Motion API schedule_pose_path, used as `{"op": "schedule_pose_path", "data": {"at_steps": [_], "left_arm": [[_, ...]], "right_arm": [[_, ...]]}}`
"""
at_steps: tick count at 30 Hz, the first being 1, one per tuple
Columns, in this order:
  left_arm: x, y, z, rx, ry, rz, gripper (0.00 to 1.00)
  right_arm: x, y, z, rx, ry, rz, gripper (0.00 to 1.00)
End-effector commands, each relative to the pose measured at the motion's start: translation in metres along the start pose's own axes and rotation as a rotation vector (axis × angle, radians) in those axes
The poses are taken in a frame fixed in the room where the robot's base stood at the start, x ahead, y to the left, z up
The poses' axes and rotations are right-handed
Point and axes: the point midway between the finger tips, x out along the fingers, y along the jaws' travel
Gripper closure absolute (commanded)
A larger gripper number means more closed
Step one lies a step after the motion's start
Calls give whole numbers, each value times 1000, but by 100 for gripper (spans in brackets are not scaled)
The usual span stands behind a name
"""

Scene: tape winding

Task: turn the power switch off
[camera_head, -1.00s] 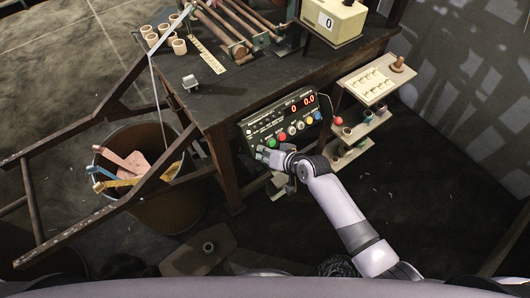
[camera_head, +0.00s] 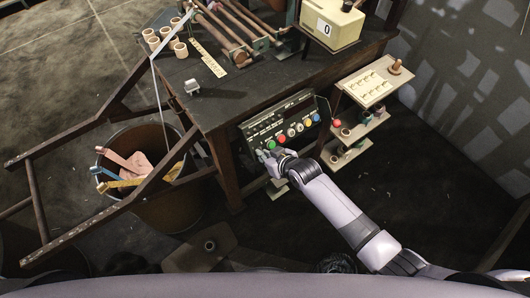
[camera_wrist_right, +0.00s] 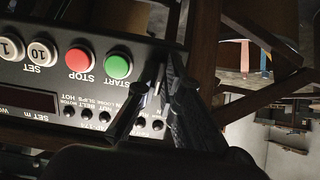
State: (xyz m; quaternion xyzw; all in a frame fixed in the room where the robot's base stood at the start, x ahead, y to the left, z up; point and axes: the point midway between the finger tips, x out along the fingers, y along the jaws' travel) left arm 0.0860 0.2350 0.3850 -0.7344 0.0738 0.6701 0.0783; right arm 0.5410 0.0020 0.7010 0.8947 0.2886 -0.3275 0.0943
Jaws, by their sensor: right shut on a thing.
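The control panel (camera_head: 303,101) is a dark box on the table's front with a row of coloured buttons; its number display (camera_wrist_right: 25,103) is dark. My right gripper (camera_head: 266,155) is at the panel's left end, beside the green START button (camera_wrist_right: 117,66). In the right wrist view its fingers are closed together around a small pale lever, apparently the power switch (camera_wrist_right: 157,87), mostly hidden between them. The red STOP button (camera_wrist_right: 79,60) is beside START. My left gripper is not in view.
A bucket (camera_head: 158,207) with coloured strips stands left of the panel under a wooden frame (camera_head: 100,215). A small shelf stand (camera_head: 352,90) is to the right. The dark table (camera_head: 240,85) carries rods, cups and a counter box (camera_head: 331,27).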

Motion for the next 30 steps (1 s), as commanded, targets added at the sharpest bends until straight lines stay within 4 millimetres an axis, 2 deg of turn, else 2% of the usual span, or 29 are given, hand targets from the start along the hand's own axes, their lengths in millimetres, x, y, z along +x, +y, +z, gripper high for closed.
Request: {"op": "schedule_pose_path", "data": {"at_steps": [15, 21, 30], "left_arm": [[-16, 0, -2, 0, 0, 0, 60], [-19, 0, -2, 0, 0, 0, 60], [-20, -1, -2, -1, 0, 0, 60]], "right_arm": [[-1, 1, -1, -445, -1, 77, 100], [0, 0, 0, -555, 0, 96, 100], [0, 1, 0, -632, 0, 110, 100]]}}
